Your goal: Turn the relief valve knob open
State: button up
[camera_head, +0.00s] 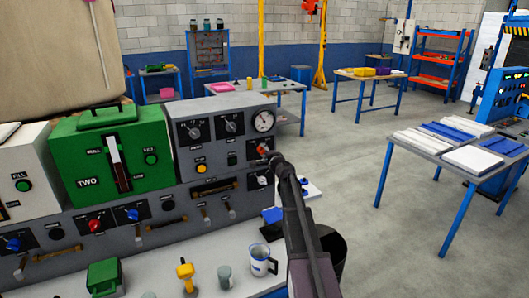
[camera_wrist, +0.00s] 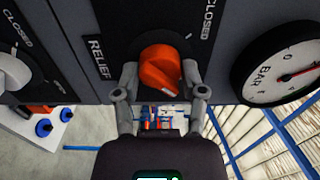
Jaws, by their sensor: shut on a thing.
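The relief valve knob (camera_wrist: 160,66) is orange-red and round, on a dark plate of the grey panel. It also shows in the head view (camera_head: 262,148), partly covered by my gripper. "RELIEF" is printed to its left and "CLOSED" at its upper right in the wrist view, near a white tick. A pale mark shows on the knob's lower right side, away from that tick. My gripper (camera_wrist: 160,79) is shut on the knob, one finger at each side. In the head view, my arm reaches it from the lower right, and the fingers are hard to make out.
A BAR gauge (camera_wrist: 283,72) sits right of the knob in the wrist view, and a white knob (camera_wrist: 14,72) left. The green unit (camera_head: 110,155) stands left on the panel. A cup (camera_head: 261,260) and small items stand on the worktop below. Open floor lies to the right.

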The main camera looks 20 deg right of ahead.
jog(key=shift+w+m, duration=0.1)
jog(key=shift+m, duration=0.2)
jog(key=o, duration=1.2)
jog(key=shift+c, duration=0.2)
jog(key=s, duration=1.2)
jog(key=shift+d, duration=0.15)
